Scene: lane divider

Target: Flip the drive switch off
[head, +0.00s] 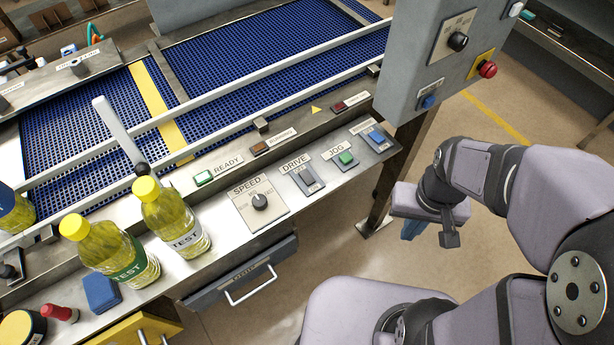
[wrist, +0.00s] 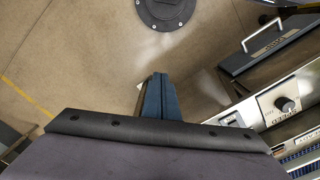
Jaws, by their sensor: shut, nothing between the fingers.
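The drive switch (head: 308,180) is a grey-blue rocker on a small plate, under the DRIVE label (head: 294,163) on the front control strip. It sits between the SPEED dial (head: 260,201) and the green JOG button (head: 346,158). Which way the rocker is tipped is too small to tell. My gripper (head: 410,231) hangs over the floor to the right of the control strip, apart from the switch. Its blue fingers (wrist: 156,88) are together and empty in the wrist view.
Two yellow TEST bottles (head: 172,217) stand on the ledge at left. A drawer with a handle (head: 249,285) is below the panel. A grey control box (head: 440,60) with a red button (head: 487,69) stands above right. Open floor lies around my gripper.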

